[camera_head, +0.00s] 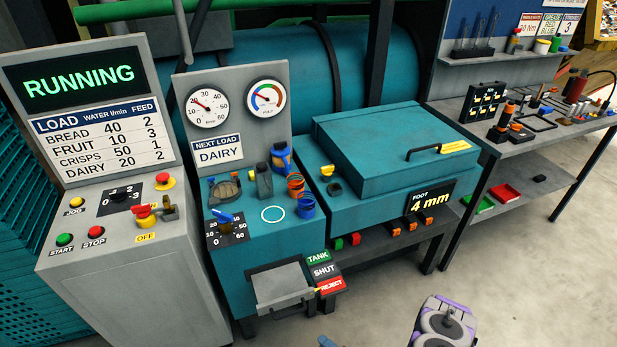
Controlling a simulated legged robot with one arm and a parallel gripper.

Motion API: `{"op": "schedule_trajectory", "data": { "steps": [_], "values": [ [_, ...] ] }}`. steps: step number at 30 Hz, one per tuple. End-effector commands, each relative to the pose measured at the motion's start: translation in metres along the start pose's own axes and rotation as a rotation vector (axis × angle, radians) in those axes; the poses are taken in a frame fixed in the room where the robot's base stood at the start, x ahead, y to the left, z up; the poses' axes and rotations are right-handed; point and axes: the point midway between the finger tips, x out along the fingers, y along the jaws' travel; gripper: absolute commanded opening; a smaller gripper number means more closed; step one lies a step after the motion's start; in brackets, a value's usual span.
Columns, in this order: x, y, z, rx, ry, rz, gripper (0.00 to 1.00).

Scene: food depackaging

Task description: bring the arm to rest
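A grey and purple part, which looks like a piece of my own arm, shows at the bottom edge, right of centre, over the bare floor. It is cut off by the frame. No fingers of my gripper can be made out, so its opening and anything in it are hidden. A small blue-grey tip at the bottom edge, left of that part, is too cut off to identify. The visible part stands apart from the machine panels.
A grey control cabinet (135,272) reading RUNNING stands at left. Beside it are a teal console (243,255) with a protruding grey tray (282,285) and a lidded teal box (385,150). A grey workbench (545,130) with tools stands at right. Floor (540,285) at lower right is clear.

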Motion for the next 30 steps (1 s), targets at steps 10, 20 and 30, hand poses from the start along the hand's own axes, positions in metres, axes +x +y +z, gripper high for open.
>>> {"op": "schedule_trajectory", "data": {
  "steps": [10,20,30],
  "values": [
    [0.018,-0.013,-0.037,-0.176,-0.038,0.137,0.4],
    [0.032,-0.051,-0.1,-0.47,-0.094,0.42,0.4],
    [0.021,-0.12,-0.149,-0.704,-0.126,0.701,0.4]
  ]
}}
